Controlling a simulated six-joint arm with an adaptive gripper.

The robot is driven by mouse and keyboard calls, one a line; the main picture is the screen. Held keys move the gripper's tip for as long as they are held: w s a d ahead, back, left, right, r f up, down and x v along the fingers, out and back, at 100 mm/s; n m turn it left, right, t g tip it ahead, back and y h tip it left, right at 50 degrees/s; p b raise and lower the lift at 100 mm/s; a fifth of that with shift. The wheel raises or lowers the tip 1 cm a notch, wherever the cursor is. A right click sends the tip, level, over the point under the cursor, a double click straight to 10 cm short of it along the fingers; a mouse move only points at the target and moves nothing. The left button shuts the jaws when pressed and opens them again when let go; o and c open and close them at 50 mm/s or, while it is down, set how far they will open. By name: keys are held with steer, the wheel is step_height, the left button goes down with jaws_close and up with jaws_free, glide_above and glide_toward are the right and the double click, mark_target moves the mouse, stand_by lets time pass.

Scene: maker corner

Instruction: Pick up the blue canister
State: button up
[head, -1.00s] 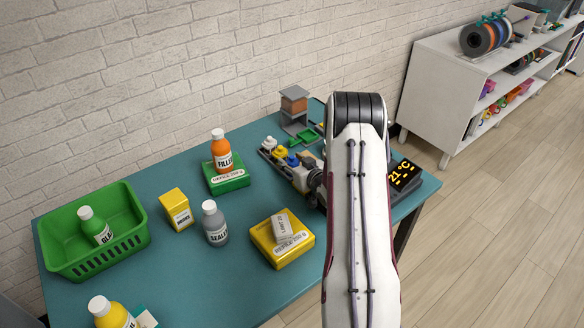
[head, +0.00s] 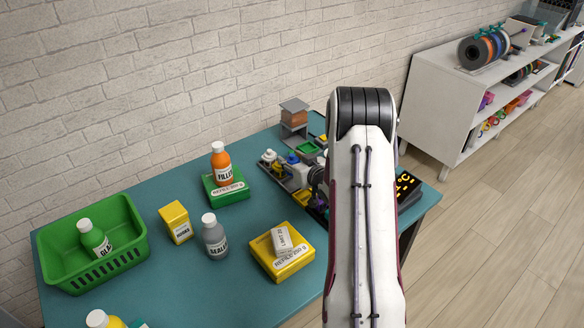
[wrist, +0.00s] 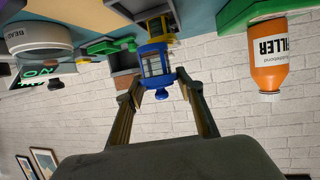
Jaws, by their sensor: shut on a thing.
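The blue canister (wrist: 154,66) has a windowed body and a small knob on its lid. It appears upside down in the wrist view, between the two fingers of my gripper (wrist: 158,84), which is shut on it. In the head view the blue canister (head: 293,158) shows just left of my gripper, whose fingers are mostly hidden by my arm. It stands higher than the yellow canister (head: 280,167) and the white canister (head: 268,156), which sit in a grey holder.
An orange filler bottle (head: 222,163) stands on a green box (head: 226,191) to the left. A yellow box (head: 283,264) with a small white box on it lies in front. A grey stand (head: 293,132) rises behind. A dark display (head: 405,188) is at right.

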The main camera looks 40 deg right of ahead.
steer(key=shift+r, duration=1.95)
